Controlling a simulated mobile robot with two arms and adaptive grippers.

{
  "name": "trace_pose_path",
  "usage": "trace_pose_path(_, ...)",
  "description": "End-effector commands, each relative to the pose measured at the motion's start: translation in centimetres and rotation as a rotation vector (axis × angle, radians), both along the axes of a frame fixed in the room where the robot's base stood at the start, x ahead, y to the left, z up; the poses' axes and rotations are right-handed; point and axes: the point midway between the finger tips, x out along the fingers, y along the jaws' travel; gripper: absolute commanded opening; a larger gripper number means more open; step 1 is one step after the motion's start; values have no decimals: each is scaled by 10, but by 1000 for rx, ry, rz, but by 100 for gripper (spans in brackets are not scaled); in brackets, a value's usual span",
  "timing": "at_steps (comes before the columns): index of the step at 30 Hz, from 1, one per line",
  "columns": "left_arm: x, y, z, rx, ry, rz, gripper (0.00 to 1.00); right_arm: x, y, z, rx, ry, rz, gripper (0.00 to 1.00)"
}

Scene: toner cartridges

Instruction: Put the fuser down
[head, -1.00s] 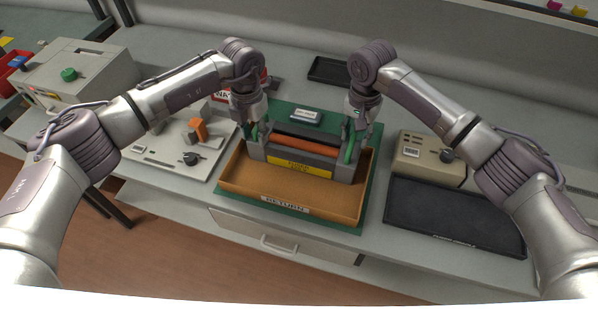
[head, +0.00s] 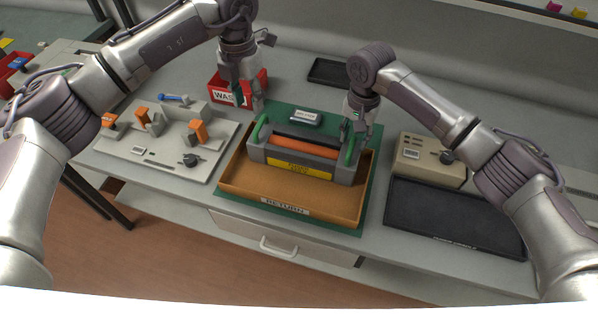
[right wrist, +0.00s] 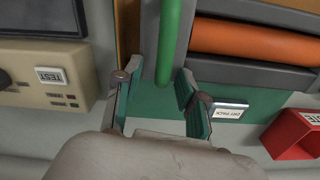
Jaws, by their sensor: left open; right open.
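The fuser (head: 308,148), a grey unit with an orange roller, a yellow label and a green handle at each end, sits level in the back part of the brown RETURN tray (head: 285,193). It also shows in the right wrist view (right wrist: 245,40). My left gripper (head: 250,99) is open and empty, above and behind the fuser's left handle (head: 262,130), clear of it. My right gripper (head: 361,128) is open at the right handle (head: 350,146). In the right wrist view its fingers (right wrist: 153,90) stand apart on either side of the green handle (right wrist: 168,40); contact cannot be told.
The tray rests on a green mat (head: 371,188). A red waste bin (head: 224,88) is close to my left gripper. A panel with orange levers (head: 165,160) lies left. A beige tester (head: 430,165) and a black tray (head: 455,212) are at right.

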Motion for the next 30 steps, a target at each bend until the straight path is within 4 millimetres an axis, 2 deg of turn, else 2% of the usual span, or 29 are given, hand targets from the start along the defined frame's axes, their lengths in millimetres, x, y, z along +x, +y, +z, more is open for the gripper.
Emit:
trace_pose_path(5,0,0,6,0,0,0,40,1,0,11,1,-2,0,41)
trace_pose_path(15,0,0,5,0,1,0,40,1,1,80,2,-3,1,41)
trace_pose_path(21,0,0,5,0,1,0,40,1,1,110,2,-1,1,41)
trace_pose_path(30,0,0,5,0,1,0,40,0,0,120,0,1,0,41)
